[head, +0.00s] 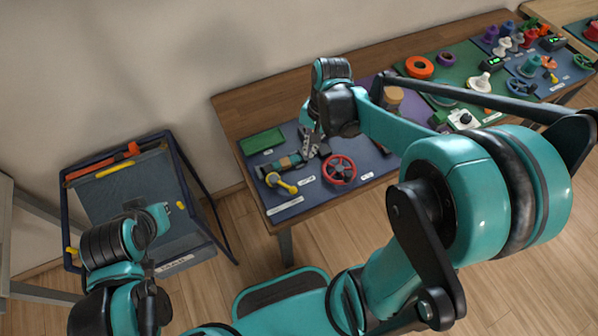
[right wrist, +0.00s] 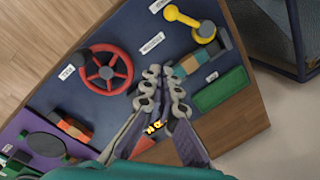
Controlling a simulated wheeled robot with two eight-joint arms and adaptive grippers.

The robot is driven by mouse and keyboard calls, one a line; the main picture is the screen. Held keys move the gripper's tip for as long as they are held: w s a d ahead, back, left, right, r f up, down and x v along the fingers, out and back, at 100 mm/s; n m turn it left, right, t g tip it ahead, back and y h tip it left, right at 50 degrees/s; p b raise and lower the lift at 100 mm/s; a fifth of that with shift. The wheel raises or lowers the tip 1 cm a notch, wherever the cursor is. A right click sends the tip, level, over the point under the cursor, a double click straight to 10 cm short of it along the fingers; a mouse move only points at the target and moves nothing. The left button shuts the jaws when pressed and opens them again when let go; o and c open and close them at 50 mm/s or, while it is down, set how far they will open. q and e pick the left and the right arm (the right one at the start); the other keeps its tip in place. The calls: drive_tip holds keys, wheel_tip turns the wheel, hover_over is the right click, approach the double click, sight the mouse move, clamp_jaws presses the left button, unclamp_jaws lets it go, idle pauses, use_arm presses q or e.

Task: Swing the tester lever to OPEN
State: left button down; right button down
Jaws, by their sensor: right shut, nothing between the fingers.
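My right gripper (head: 311,150) is over the blue mat at the table's left end. In the right wrist view its fingers (right wrist: 163,88) are shut and empty, close to a tan-and-teal block-like piece (right wrist: 189,66). That piece also shows in the head view (head: 291,162). A yellow lever-like part with a round knob (head: 281,184) lies nearby, apart from the gripper; it also shows in the right wrist view (right wrist: 188,21). I cannot tell for sure which part is the tester lever, and the labels are too small to read. My left arm is at the lower left; its fingers cannot be made out.
A red handwheel (head: 340,168) stands to the right of the gripper. A green tray (head: 262,140) lies at the back left. Spools and a green mat (head: 452,72) fill the table farther right. A dark-framed bin (head: 110,187) stands on the floor at left.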

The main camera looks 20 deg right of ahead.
drive_tip(key=w+d+f+m+g+p, duration=0.1)
drive_tip(key=f+m+g, duration=0.1)
drive_tip(key=b, duration=0.4)
approach(304, 180)
drive_tip(key=shift+y, duration=0.3)
drive_tip(key=x, duration=0.6)
drive_tip(key=shift+s+d+f, duration=0.15)
drive_tip(key=shift+d+f, duration=0.05)
drive_tip(key=shift+d, duration=0.1)
drive_tip(key=shift+s+a+r, duration=0.25)
drive_tip(key=shift+s+a, duration=0.1)
drive_tip(key=shift+a, duration=0.15)
drive_tip(key=shift+s+a+r, duration=0.25)
drive_tip(key=shift+s+a, duration=0.1)
drive_tip(key=shift+a, duration=0.15)
drive_tip(key=shift+s+a+r+b, duration=0.2)
drive_tip(key=shift+s+a+b, duration=0.1)
drive_tip(key=shift+a, duration=0.15)
drive_tip(key=shift+a, duration=0.1)
